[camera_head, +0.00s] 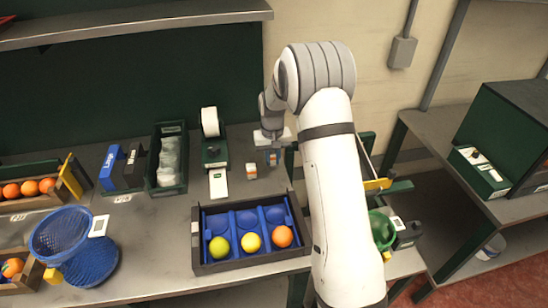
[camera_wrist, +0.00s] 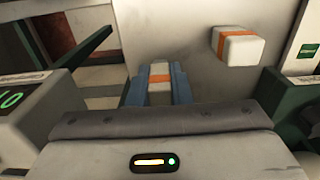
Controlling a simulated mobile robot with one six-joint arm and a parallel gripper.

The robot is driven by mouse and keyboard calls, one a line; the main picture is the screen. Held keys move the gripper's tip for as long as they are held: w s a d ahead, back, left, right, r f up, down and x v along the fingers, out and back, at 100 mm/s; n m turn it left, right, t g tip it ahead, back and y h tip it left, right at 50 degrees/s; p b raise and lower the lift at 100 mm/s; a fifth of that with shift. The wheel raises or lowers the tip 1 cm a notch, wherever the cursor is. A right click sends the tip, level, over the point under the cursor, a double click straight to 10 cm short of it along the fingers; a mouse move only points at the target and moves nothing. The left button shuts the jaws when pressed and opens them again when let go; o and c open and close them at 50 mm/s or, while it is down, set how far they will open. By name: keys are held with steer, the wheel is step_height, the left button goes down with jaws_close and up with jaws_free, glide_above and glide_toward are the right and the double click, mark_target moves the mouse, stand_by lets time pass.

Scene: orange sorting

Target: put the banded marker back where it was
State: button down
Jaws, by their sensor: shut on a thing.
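My gripper (camera_head: 272,158) is over the back of the table, to the right of the label printer. In the wrist view its two blue fingers (camera_wrist: 158,88) are shut on a white block with an orange band (camera_wrist: 159,69), a banded marker. The fingers hide its sides, and I cannot tell if it touches the table. A second white block with an orange band (camera_head: 251,170) stands on the table just left of my gripper in the head view. It also shows at the upper right of the wrist view (camera_wrist: 238,46), apart from my fingers.
A dark tray (camera_head: 197,255) with blue compartments holding several fruits lies in front. The label printer (camera_head: 214,152) and a green bin (camera_head: 166,187) stand left of the gripper. A blue basket (camera_head: 62,233) and orange crates are far left. A green bowl (camera_head: 382,230) is right of my arm.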

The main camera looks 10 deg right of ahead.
steer(key=shift+f, duration=0.4)
steer(key=c, duration=0.8)
jaws_free()
steer(key=shift+c, duration=0.2)
steer(key=shift+r, duration=0.1)
steer(key=shift+r+p, duration=1.9)
steer(key=shift+r, duration=2.05)
